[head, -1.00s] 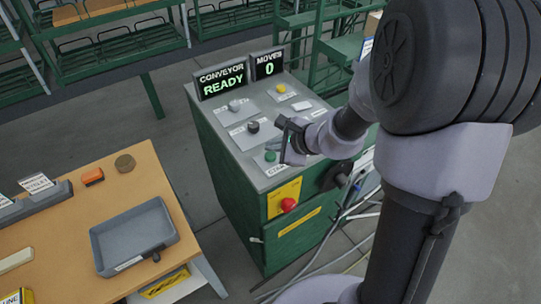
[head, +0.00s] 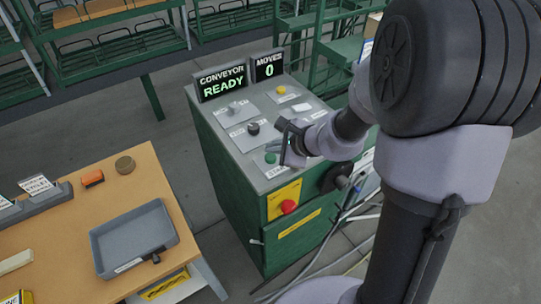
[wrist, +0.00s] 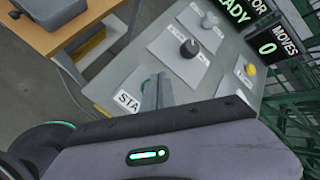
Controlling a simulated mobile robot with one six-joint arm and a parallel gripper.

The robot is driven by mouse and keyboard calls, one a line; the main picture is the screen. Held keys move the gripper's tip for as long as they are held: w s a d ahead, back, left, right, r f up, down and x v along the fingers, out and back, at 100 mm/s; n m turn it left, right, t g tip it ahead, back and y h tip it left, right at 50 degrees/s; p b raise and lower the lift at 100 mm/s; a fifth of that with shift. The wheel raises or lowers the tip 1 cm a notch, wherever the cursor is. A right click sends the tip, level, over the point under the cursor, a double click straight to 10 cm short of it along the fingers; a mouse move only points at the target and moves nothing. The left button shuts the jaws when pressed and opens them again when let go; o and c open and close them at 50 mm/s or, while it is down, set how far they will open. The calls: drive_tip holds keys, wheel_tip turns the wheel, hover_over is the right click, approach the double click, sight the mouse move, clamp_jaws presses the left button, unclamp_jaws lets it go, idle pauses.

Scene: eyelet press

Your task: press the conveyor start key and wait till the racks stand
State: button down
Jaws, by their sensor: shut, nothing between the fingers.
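The green conveyor console (head: 235,185) stands in the middle of the head view. Its display (head: 222,82) reads CONVEYOR READY, and the display beside it (head: 268,66) reads MOVES 0. A green key (head: 270,157) sits at the front of the panel; its label in the wrist view (wrist: 128,101) starts with STA, the rest hidden. My gripper (head: 285,160) is shut and empty, with its fingertips just right of the green key in the head view. In the wrist view my fingers (wrist: 157,90) cover much of the key. I cannot tell whether they touch it.
The panel also carries a black knob (head: 253,127), a grey knob (head: 234,106) and a yellow button (head: 281,88). A red button (head: 288,206) is on the console's front. A wooden table (head: 60,240) with a grey tray (head: 134,240) stands left. Green racks (head: 110,55) stand behind.

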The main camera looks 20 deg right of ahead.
drive_tip(key=shift+f, duration=0.1)
idle(0.7)
drive_tip(key=shift+f+b, duration=0.35)
drive_tip(key=shift+b, duration=0.3)
